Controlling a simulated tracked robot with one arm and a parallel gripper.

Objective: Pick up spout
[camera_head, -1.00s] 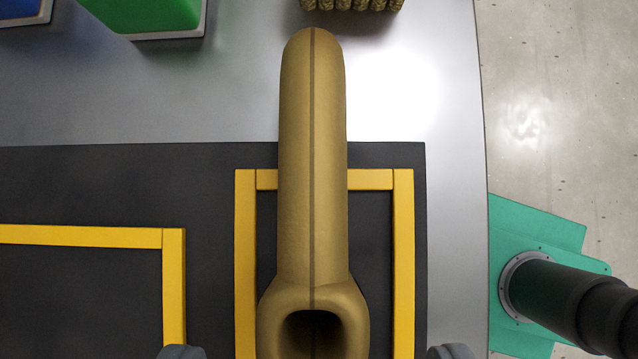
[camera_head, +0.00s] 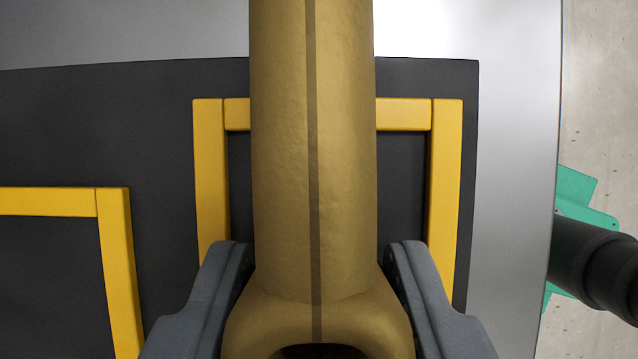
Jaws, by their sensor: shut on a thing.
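The spout (camera_head: 345,190) is a bronze-gold tube with a dark stripe along its length. It stretches from the top edge of the view to a wider end with a dark opening at the bottom edge. Its far end is out of view. My gripper (camera_head: 318,255) has one grey finger on each side of the spout, just above its wider end, and is shut on it. The spout stands over a yellow rectangular frame (camera_head: 446,190) on the dark mat. The lower part of the frame is hidden.
A second yellow frame (camera_head: 117,270) lies at the left on the dark mat (camera_head: 160,120). The grey metal table (camera_head: 515,180) shows beyond the mat. Off its right edge are a green plate (camera_head: 590,200), a black cylinder (camera_head: 595,260) and the floor.

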